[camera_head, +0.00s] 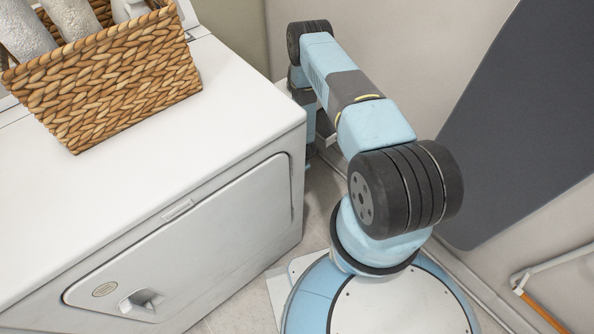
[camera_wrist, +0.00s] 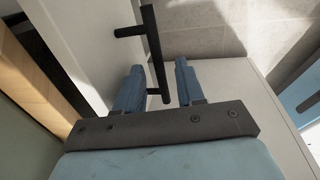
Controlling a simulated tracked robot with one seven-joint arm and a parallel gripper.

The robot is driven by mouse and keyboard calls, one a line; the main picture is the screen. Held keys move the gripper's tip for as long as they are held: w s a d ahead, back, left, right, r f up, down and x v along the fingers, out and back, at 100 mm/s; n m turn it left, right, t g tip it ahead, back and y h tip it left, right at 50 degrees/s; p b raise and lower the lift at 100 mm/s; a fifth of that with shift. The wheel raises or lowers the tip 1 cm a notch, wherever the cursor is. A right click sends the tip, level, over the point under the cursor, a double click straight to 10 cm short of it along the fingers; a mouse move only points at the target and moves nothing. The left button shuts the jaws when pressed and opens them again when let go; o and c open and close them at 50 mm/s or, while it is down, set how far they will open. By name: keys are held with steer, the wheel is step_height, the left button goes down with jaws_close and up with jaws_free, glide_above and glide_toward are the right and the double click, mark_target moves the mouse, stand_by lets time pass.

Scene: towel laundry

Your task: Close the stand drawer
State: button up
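In the wrist view my gripper (camera_wrist: 159,68) has its two blue fingers apart. A dark bar handle (camera_wrist: 151,28) on two short posts stands out from a pale panel (camera_wrist: 88,35), which looks like the drawer front. The lower part of the handle lies between the fingers in the picture; I cannot tell whether either finger touches it. A white surface (camera_wrist: 235,92) lies to the right of the fingers. How far the drawer is out is not clear. In the head view my arm reaches to the back corner and hides the gripper and most of the stand.
A white dryer (camera_head: 225,110) fills the left of the head view, with a wicker basket (camera_head: 120,85) of rolled towels (camera_head: 22,35) on top. A grey board (camera_head: 520,120) leans at the right wall. A wooden edge (camera_wrist: 30,85) is at left in the wrist view.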

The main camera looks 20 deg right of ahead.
jaws_close()
stand_by(0.4)
steer(key=shift+w, duration=0.1)
